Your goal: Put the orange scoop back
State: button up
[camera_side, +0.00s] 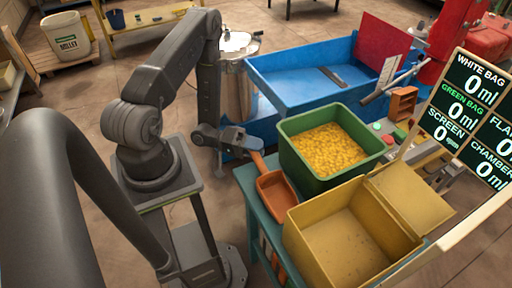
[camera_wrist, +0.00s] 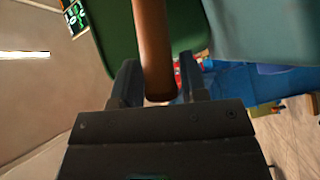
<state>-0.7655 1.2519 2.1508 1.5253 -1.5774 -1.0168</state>
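The orange scoop (camera_side: 277,194) is at the left end of the teal table, beside the green bin and the yellow box. Its handle (camera_side: 258,160) points up toward my gripper (camera_side: 250,146). In the wrist view the brown-orange handle (camera_wrist: 153,45) runs between my two fingers (camera_wrist: 158,68), with its end near the gripper body. The fingers are close on both sides of the handle, with a thin gap seen at the right finger. Whether they press on it is unclear. The scoop's pan is out of the wrist view. Whether the scoop touches the table is unclear.
A green bin (camera_side: 297,158) of yellow kernels stands right of the scoop. An open yellow box (camera_side: 292,240) stands in front. The teal table (camera_side: 243,178) carries them. A blue tray (camera_side: 275,95) lies behind. A display board (camera_side: 470,100) rises at right.

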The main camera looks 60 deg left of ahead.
jog(key=shift+o, duration=1)
jog(key=shift+f, duration=0.15)
jog(key=v, duration=0.7)
jog(key=shift+s+a, duration=0.15)
jog(key=shift+s, duration=0.1)
